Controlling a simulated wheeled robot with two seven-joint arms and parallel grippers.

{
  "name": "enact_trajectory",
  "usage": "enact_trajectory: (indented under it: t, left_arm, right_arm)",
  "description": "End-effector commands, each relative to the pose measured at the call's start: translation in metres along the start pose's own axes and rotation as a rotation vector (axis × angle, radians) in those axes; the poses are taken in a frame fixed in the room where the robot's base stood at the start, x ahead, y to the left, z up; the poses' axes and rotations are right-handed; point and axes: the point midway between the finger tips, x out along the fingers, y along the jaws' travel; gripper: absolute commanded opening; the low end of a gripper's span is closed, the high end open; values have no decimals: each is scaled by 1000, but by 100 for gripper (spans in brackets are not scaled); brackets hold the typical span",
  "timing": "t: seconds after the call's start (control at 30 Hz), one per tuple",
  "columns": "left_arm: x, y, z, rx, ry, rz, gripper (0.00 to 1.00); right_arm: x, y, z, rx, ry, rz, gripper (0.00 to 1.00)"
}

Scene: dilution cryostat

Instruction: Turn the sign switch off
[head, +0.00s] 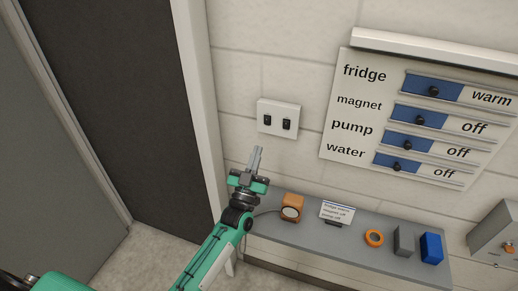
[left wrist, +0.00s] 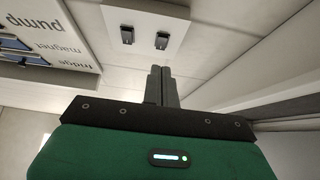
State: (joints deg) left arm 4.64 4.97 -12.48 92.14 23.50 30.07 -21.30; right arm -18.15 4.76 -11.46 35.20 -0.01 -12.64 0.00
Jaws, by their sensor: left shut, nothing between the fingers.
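A white switch plate (head: 278,117) is on the wall, with two dark rocker switches side by side, a left one (head: 267,121) and a right one (head: 286,124). No label shows on the plate, so I cannot tell which is the sign switch or how each is set. The plate also shows at the top of the left wrist view (left wrist: 146,32). My left gripper (head: 257,152) is shut and empty, pointing up just below the plate, apparently apart from it. My right gripper is not in view.
A status board (head: 345,112) with sliders is on the wall to the right. The grey shelf (head: 290,236) below holds an orange-brown device (head: 292,207), a small card (head: 337,212), an orange ring (head: 374,238), a grey block (head: 403,240) and a blue block (head: 431,248). A door frame (head: 196,90) stands left.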

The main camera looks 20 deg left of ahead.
Motion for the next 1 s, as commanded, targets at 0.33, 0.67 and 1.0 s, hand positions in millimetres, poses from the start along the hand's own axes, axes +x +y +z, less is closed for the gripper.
enact_trajectory:
  t: [0.33,0.67,1.0]
  left_arm:
    - [-54,0,12,1,-1,0,0]
    - [-59,0,11,0,1,0,0]
    - [-59,0,12,0,-6,3,0]
  right_arm:
    - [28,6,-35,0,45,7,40]
    - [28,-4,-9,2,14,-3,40]
    - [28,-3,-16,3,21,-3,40]
